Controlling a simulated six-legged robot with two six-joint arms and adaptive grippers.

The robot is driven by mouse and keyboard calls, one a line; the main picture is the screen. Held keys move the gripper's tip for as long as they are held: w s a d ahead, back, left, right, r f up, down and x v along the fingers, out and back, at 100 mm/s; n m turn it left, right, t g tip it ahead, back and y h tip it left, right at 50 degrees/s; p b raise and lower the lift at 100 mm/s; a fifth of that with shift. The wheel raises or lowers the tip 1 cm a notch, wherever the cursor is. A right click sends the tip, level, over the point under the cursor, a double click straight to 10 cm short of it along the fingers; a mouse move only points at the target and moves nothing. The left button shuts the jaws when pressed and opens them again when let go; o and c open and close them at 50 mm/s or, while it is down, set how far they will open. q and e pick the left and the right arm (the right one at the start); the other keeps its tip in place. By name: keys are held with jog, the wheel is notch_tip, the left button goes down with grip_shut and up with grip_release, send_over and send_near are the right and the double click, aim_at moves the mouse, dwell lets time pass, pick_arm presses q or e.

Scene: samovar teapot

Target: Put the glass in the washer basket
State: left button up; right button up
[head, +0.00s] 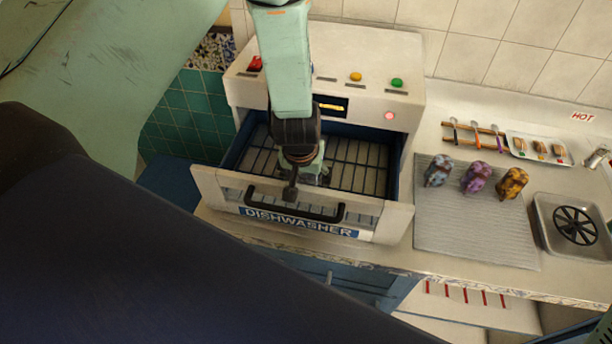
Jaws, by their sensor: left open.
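The washer basket (365,165) is a dark wire rack in the pulled-out drawer of the white dishwasher (325,60). The drawer's front (228,190) has a dark handle and a DISHWASHER label. My left gripper (302,182) is open and points down over the basket, just behind the drawer front. I cannot make out a glass for certain; the gripper and wrist hide part of the basket. My right gripper is not in view.
A ribbed grey mat (455,225) on the right counter holds three mottled objects: grey-blue (438,170), purple (476,177) and gold (511,183). My arm blocks the lower left.

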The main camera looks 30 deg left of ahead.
pick_arm(q)
jog(key=p+v, duration=0.2)
jog(key=v, duration=0.9)
jog(key=shift+s+d+r, duration=0.15)
jog(key=shift+s+r, duration=0.15)
jog(key=shift+r, duration=0.05)
jog(key=shift+f, duration=0.1)
